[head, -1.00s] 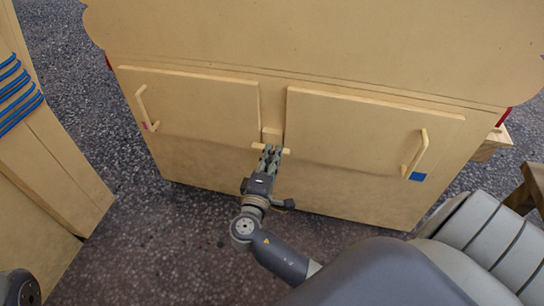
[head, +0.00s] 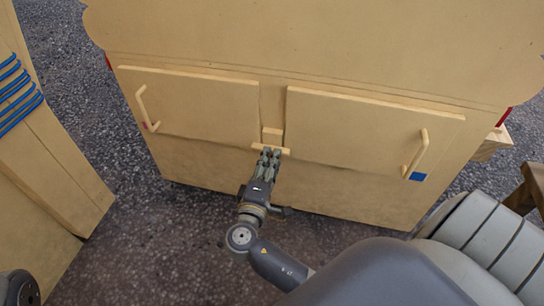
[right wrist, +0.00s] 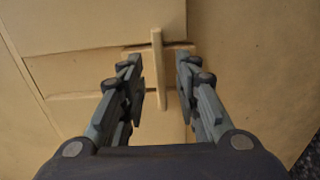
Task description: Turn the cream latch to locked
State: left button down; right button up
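The cream latch (head: 257,147) is a short bar lying level across the gap between two cabinet doors. A small cream block sits just above it (head: 272,133). My right gripper (head: 270,152) is at the bar's lower edge and hides part of it in the head view. In the right wrist view, the latch (right wrist: 158,72) runs up and down between the fingers of the right gripper (right wrist: 158,75). Those fingers are open, with a gap on each side of the bar. My left gripper is not in view.
The left door (head: 195,105) and right door (head: 370,130) look closed, each with a cream handle. Another wooden unit with blue strips (head: 18,100) stands left. The floor before the cabinet is clear.

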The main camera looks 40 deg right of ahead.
jog(key=v, duration=1)
jog(key=shift+d, duration=0.1)
